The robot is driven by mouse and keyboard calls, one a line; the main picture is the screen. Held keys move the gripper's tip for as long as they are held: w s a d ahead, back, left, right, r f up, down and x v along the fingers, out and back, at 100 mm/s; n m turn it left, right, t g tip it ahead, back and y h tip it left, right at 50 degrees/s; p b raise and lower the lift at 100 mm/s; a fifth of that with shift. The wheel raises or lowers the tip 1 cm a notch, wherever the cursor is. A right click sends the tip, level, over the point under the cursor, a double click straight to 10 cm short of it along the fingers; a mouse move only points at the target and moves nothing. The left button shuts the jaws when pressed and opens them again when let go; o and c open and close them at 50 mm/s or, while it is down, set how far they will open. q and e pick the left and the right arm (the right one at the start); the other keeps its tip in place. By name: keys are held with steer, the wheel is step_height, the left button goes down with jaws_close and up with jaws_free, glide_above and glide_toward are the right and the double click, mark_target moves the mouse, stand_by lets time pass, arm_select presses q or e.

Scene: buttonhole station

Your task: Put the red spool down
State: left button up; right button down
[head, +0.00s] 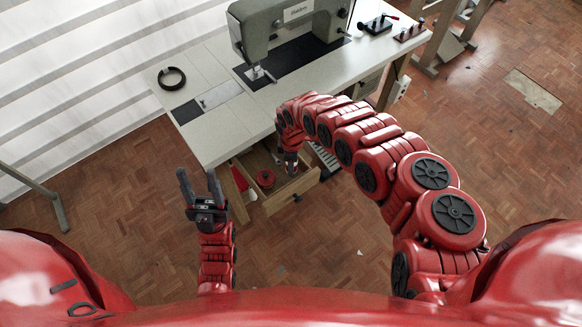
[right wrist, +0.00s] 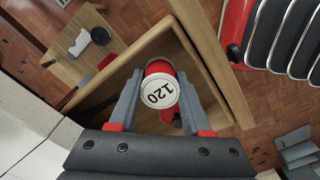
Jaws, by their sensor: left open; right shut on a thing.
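The red spool (right wrist: 159,92) is between the fingers of my right gripper (right wrist: 160,105) in the right wrist view, its white end marked 120 facing the camera. My right gripper is shut on it. In the head view the right gripper (head: 290,160) is at the open wooden drawer (head: 281,204), low beside the table edge; the held spool is hard to make out there. How far the spool is from the drawer floor I cannot tell. My left gripper (head: 201,188) is open and empty, left of the drawer, fingers pointing up in the picture.
A round red thing with a dark centre (head: 265,178) and a white thing (head: 250,194) lie in the drawer. The white table (head: 225,135) above carries a sewing machine (head: 256,35) and a black ring (head: 172,78). Open parquet floor (head: 130,225) surrounds the station.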

step_height(320, 180, down, 3)
steer(key=shift+s+r, duration=0.15)
steer(key=shift+r, duration=0.05)
steer(key=shift+d+f, duration=0.1)
steer(key=shift+f, duration=0.3)
steer(key=shift+f, duration=0.25)
steer(key=c, duration=0.6)
jaws_free()
steer(key=shift+r, duration=0.1)
steer(key=shift+r, duration=0.1)
